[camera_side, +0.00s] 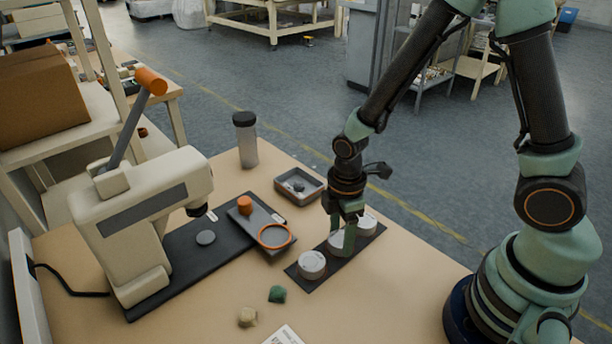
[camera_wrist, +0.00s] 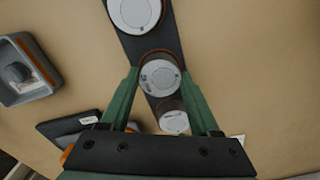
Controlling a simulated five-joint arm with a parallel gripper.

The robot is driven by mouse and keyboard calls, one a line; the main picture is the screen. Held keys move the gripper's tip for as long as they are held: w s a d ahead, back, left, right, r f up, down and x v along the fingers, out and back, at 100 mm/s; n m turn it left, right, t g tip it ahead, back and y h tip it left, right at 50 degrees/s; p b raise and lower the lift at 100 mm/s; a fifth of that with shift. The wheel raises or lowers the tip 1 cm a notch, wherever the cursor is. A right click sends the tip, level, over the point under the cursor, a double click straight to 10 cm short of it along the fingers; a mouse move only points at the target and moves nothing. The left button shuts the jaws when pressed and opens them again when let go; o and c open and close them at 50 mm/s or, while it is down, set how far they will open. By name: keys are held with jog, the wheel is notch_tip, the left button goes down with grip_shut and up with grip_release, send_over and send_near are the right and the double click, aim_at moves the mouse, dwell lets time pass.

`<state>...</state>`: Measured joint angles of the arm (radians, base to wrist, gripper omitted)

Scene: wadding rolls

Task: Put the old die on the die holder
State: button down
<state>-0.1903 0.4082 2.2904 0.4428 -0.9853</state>
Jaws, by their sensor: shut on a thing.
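My gripper (camera_side: 343,245) is low over a dark strip (camera_side: 308,283) that bears white, round, flat-topped pieces in a row. Its green fingers are closed on the sides of the middle white piece (camera_side: 335,241), which also shows between the fingertips in the wrist view (camera_wrist: 160,75). I cannot tell whether this piece is clear of the strip. A dark, knob-like part sits in a small grey tray (camera_side: 316,193). A dark holder plate (camera_side: 272,217) carries an orange cylinder (camera_side: 245,205) and an orange-rimmed ring (camera_side: 274,236). Which piece is the old die I cannot tell.
A black-capped bottle (camera_side: 245,138) stands behind. A green lump (camera_side: 277,294), a tan lump (camera_side: 247,317) and a paper (camera_side: 287,336) lie in front.

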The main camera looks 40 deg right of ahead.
jog(key=shift+f, duration=0.1)
jog(key=shift+c, duration=0.6)
grip_release()
notch_tip(320, 180, up, 12)
notch_tip(320, 180, up, 11)
jog(key=m+t, duration=0.5)
jog(key=m, duration=0.7)
send_over(341, 238)
jog(key=s+d, duration=0.2)
jog(key=d, duration=0.3)
jog(key=shift+s+d+r+m+t, duration=0.3)
jog(key=shift+d+r+m, duration=0.1)
jog(key=shift+m, duration=0.3)
